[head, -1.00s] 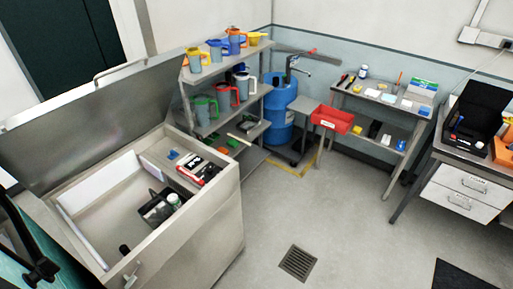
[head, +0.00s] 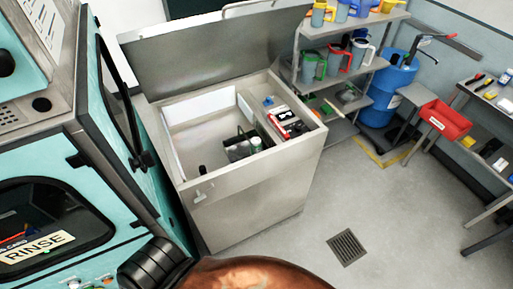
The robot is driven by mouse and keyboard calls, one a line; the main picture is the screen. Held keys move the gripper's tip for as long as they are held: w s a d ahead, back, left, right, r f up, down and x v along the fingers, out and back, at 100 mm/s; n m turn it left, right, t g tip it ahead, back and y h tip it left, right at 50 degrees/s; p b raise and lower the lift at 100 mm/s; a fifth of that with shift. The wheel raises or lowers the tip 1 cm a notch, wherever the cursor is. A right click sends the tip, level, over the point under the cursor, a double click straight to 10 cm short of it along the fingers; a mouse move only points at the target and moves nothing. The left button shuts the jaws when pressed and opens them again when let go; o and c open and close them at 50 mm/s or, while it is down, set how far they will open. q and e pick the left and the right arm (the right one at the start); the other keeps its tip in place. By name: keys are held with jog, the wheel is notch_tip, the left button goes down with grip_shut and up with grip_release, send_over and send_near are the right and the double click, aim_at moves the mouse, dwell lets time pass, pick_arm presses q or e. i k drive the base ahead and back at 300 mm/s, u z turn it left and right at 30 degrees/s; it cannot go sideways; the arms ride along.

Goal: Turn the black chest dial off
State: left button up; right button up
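The grey metal chest (head: 255,185) stands left of centre with its lid (head: 215,50) raised. A small black knob (head: 202,170), which looks like the chest dial, shows at the near left of the chest's rim. Its setting is too small to read. A metal latch (head: 203,194) is on the front just below it. Inside are a dark basket (head: 242,148) and, on a ledge to the right, a red, white and black box (head: 287,122). Neither of my grippers shows in the head view.
Shelves with jugs (head: 335,62), a blue drum (head: 385,90) and a red bin (head: 445,120) stand behind. The floor right of the chest is clear around a drain (head: 347,247).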

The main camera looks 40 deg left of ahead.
aim_at(297, 127)
jog(key=u, duration=1.75)
jog(key=k, duration=0.25)
jog(key=z, duration=0.95)
jog(key=i, duration=1.7)
jog(key=u, duration=0.65)
